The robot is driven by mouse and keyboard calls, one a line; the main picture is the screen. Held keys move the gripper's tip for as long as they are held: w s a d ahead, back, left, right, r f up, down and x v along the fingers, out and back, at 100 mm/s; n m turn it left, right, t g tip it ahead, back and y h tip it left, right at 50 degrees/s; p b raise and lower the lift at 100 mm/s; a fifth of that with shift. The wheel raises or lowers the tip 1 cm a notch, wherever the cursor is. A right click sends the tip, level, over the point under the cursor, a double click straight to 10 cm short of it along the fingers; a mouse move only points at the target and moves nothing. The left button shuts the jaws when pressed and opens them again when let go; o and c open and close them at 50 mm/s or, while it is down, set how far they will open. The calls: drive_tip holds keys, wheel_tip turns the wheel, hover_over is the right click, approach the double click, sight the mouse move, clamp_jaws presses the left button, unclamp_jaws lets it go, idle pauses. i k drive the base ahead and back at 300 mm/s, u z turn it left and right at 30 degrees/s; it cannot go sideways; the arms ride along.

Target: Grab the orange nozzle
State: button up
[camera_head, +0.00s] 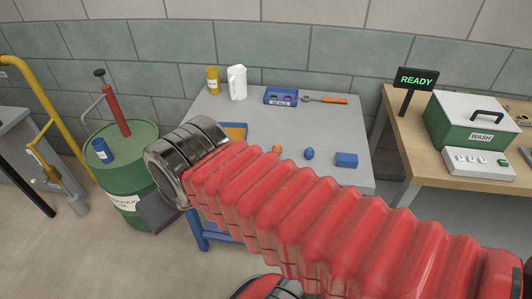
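A small orange piece (277,149), which looks like the orange nozzle, is on the grey table (330,125), just above the upper edge of my red bellows arm in the picture. It is too small to make out its shape well. My arm crosses the front of the table from the lower right to a metal collar at the left. I cannot make out my gripper or its fingers in this view. The near part of the table is hidden behind my arm.
A blue piece (309,153) and a blue block (346,160) lie right of the orange piece. Behind are a blue seals tray (281,103), an orange-handled wrench (325,99), a white jug (237,83) and a yellow container (213,80). A green drum (125,165) stands left.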

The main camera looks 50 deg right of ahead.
sight(277, 149)
drive_tip(key=z, duration=0.05)
drive_tip(key=i, duration=1)
drive_tip(key=u, duration=0.05)
